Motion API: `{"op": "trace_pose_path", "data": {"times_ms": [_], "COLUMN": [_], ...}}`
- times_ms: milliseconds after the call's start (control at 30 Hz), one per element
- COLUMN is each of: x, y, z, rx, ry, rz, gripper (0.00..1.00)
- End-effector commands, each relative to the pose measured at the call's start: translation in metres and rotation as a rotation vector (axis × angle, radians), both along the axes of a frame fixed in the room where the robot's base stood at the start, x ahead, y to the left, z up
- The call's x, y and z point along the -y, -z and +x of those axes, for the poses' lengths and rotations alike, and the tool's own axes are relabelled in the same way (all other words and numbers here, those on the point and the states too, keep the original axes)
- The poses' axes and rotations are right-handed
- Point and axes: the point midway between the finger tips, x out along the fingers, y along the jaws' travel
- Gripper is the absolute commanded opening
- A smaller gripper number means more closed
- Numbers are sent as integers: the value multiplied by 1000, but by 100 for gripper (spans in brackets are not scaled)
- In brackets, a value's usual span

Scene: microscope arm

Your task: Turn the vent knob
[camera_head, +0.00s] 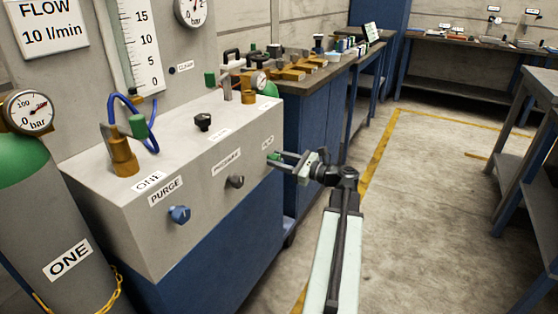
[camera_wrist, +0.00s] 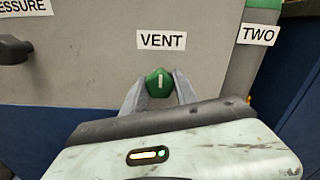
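The vent knob is green with a white mark that stands nearly upright in the wrist view (camera_wrist: 159,83). It sits under the VENT label (camera_wrist: 161,40) on the grey panel front. In the head view the knob (camera_head: 273,156) is at the panel's right end, partly covered by my gripper (camera_head: 282,159). In the wrist view my gripper (camera_wrist: 159,92) has one finger on each side of the knob. The fingertips are very close to its sides; whether they press on it I cannot tell.
The blue purge knob (camera_head: 180,214) and the dark pressure knob (camera_head: 235,181) are to the left on the same panel.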

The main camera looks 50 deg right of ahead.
Motion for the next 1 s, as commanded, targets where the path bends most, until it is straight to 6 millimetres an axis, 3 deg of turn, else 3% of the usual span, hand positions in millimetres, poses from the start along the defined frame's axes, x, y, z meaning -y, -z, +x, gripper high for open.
{"op": "trace_pose_path", "data": {"times_ms": [33, 67, 467, 1000], "x": [0, 0, 0, 1], "y": [0, 0, 0, 1], "z": [0, 0, -1, -2], "rx": [0, 0, 16, 126], "ry": [-1, -1, 0, 2], "rz": [0, 0, -69, -512], "gripper": [7, 0, 0, 0]}}
